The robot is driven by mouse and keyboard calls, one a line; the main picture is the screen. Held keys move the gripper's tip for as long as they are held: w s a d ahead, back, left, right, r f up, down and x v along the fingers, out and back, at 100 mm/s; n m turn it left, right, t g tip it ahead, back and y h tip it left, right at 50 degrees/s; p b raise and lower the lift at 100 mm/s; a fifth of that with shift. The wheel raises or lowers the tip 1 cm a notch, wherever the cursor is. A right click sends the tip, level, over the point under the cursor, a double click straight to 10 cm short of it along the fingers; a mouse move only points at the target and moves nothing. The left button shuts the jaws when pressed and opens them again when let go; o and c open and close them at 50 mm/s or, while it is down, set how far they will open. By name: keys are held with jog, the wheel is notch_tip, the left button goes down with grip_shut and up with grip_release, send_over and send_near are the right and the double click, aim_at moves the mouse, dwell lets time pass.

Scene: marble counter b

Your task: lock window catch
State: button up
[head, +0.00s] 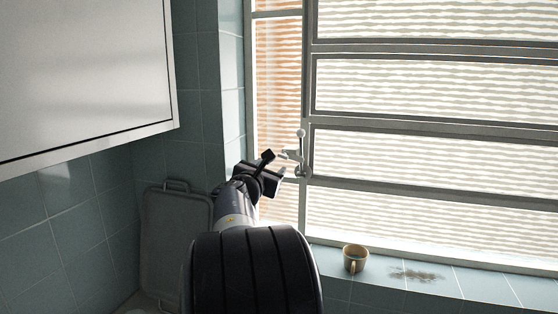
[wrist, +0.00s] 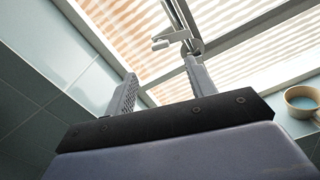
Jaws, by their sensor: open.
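The window catch (head: 301,152) is a pale metal fitting with a round knob at its top. It sits on the upright frame bar at the left side of the window. In the wrist view the catch (wrist: 171,39) shows beyond the fingertips, near the right finger. My gripper (head: 274,164) is just left of the catch in the head view. In the wrist view its two fingers (wrist: 160,70) stand apart with nothing between them. I cannot tell whether the right finger touches the catch.
A mug (head: 355,258) stands on the tiled sill (head: 450,283) right of my arm, beside a dark stain. A grey tray (head: 175,240) leans against the wall at left. A white cabinet (head: 85,70) hangs at upper left. The window (head: 430,140) has several horizontal bars.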

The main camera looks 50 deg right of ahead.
aim_at(282, 156)
jog(key=p+x, duration=0.3)
jog(key=x, duration=0.7)
jog(key=shift+w+d, duration=0.1)
jog(key=shift+d, duration=0.25)
jog(key=c, duration=1)
jog(key=shift+n+p, duration=0.65)
jog(key=shift+n, duration=0.95)
jog(key=o, duration=1)
jog(key=shift+a, duration=0.1)
jog(key=b+v, duration=0.3)
jog(key=v, duration=0.7)
jog(key=shift+a+b, duration=0.3)
jog(key=shift+a, duration=0.05)
